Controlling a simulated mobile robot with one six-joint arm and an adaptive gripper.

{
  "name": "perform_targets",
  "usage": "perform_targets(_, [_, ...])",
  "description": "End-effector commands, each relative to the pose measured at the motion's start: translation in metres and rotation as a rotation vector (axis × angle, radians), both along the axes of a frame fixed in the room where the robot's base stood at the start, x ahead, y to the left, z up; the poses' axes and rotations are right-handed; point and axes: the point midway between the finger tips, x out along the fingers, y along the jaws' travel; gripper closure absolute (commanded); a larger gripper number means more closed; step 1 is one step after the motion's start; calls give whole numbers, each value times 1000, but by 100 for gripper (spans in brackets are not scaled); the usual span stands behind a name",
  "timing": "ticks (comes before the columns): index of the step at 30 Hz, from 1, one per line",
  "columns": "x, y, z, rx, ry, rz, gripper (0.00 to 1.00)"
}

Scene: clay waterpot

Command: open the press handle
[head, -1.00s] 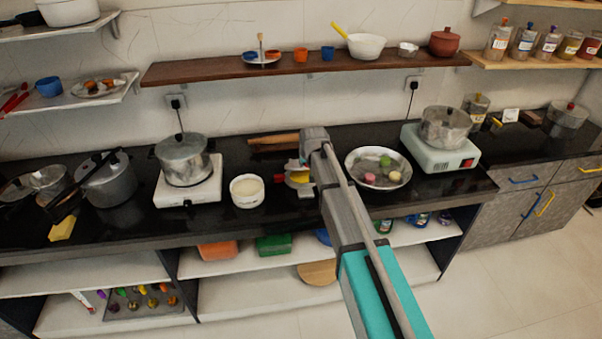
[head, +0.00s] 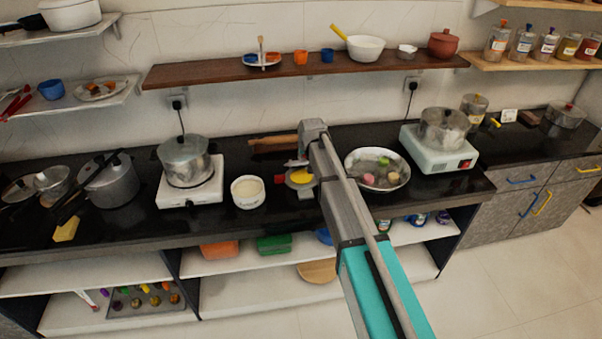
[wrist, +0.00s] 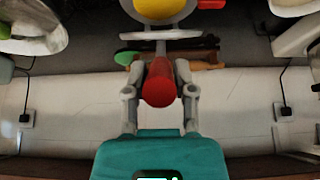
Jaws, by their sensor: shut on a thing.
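The press (head: 300,179) stands on the black counter, just left of my arm in the head view. Its grey round body, yellow centre and a red part at its left show there. In the wrist view its yellow round part (wrist: 158,9) is at the top edge, with a grey bracket (wrist: 158,35) below it. My gripper (wrist: 160,85) is shut on a red rounded piece (wrist: 160,90), which appears to be the press handle's end. The arm hides the gripper in the head view.
A bowl of white contents (head: 247,191) stands left of the press, and a metal basin with coloured pieces (head: 365,180) stands right. A wooden rolling pin (head: 272,141) lies behind. A brown shelf (head: 220,72) runs above the counter.

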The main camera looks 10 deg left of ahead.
Motion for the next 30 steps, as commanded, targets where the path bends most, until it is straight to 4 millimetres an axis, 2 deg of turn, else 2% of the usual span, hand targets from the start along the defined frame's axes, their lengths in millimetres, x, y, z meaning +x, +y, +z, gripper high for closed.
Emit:
perform_targets(13, [2, 1, 3, 0, -1, 0, 83])
perform_targets(30, [23, 7, 21, 0, -1, 0, 83])
